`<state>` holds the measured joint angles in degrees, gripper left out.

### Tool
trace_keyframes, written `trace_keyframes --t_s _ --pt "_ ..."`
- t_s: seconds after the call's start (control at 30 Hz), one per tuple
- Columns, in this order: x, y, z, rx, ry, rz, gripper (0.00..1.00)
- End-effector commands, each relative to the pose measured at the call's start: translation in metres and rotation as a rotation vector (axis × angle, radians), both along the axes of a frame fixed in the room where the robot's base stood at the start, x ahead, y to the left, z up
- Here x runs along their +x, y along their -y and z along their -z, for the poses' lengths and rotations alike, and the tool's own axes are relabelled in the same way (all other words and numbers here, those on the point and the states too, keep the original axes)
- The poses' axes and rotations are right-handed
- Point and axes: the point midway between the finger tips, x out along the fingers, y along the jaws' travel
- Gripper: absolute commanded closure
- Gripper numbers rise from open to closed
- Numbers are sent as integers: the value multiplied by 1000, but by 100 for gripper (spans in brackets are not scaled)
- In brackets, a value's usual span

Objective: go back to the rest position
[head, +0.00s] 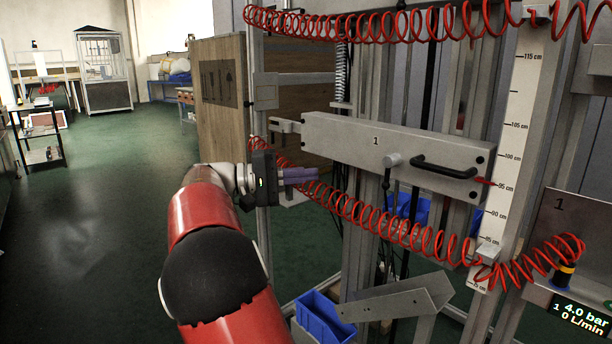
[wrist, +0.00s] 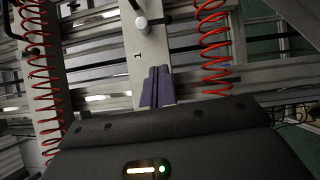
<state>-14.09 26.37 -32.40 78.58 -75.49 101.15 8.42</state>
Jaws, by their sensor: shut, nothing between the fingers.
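My gripper (head: 316,173) is at the end of my red arm, left of the middle in the head view. Its purple fingers point right and lie together, shut and empty. In the wrist view the fingers (wrist: 158,88) show in front of the grey bar marked 1 (wrist: 145,45). In the head view this bar (head: 340,137) runs across the frame just above and beyond the fingers. It carries a black handle (head: 443,167) and a round pale knob (head: 393,160). I cannot tell the exact gap between fingers and bar.
Red coiled hoses (head: 365,215) hang above and below the bar. A height scale (head: 512,125) stands at the right, by a pressure display (head: 580,315). Blue bins (head: 325,315) sit low by the frame. A wooden panel (head: 220,95) stands behind my gripper. Green floor (head: 100,200) is open at the left.

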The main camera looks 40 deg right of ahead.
Motion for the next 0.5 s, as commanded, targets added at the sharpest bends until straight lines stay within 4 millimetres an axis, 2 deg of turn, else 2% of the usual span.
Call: trace_keyframes --t_s 0.33,0.43,0.5 --pt "-4 3 3 27 7 -7 100" --pt "-18 9 16 138 31 -37 100" --pt "-34 11 34 271 66 -77 100"
